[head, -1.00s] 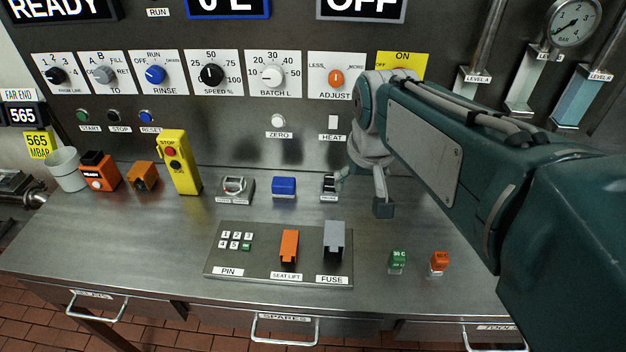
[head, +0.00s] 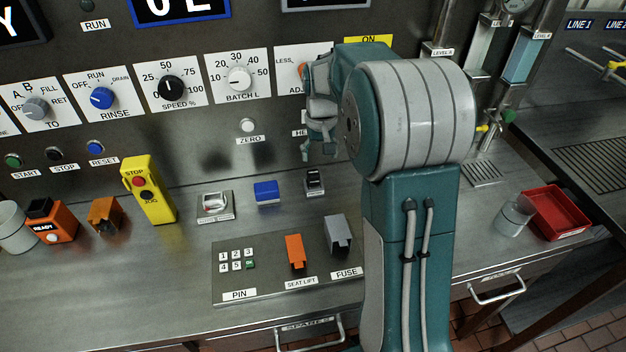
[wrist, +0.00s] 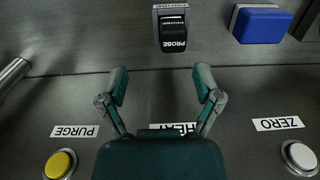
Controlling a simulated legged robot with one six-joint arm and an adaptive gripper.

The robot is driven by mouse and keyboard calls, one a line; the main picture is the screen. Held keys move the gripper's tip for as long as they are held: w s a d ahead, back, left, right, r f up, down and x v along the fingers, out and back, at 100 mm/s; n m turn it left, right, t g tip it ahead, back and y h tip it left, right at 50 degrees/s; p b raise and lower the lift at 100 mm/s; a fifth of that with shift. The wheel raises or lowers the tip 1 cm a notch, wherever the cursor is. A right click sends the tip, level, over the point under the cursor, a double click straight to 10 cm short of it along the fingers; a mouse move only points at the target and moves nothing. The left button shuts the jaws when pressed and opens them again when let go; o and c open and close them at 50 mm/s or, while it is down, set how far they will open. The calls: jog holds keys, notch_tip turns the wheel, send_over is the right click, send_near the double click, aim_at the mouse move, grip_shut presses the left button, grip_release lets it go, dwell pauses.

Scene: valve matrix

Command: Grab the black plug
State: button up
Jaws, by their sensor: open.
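The black plug (head: 314,181), a small dark block, stands in a grey holder at the back of the steel counter. In the wrist view the black plug (wrist: 173,30) carries an upside-down PROBE label and lies ahead of the fingertips, near the top centre. My gripper (wrist: 160,76) is open and empty, its two fingers spread apart below the plug in that picture. In the head view my gripper (head: 322,135) hangs in front of the panel, above the plug and apart from it. My arm hides part of the panel and counter on the right.
A blue block (head: 265,192) and a grey holder with a metal part (head: 214,204) stand left of the plug. The orange SEAT LIFT cover (head: 295,250) and grey FUSE cover (head: 338,233) stand in front. A red tray (head: 556,213) lies far right.

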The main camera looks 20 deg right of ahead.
aim_at(309, 174)
jog(key=shift+d+f, duration=0.1)
jog(key=shift+f, duration=0.6)
jog(key=a+f, duration=0.3)
jog(key=shift+f, duration=0.25)
jog(key=shift+d+f, duration=0.3)
jog(key=shift+f, duration=0.3)
jog(key=shift+d+f, duration=0.3)
jog(key=shift+f, duration=0.3)
jog(key=shift+d, duration=0.4)
jog(key=shift+a, duration=0.3)
jog(key=c, duration=0.9)
jog(key=shift+a, duration=0.3)
grip_shut()
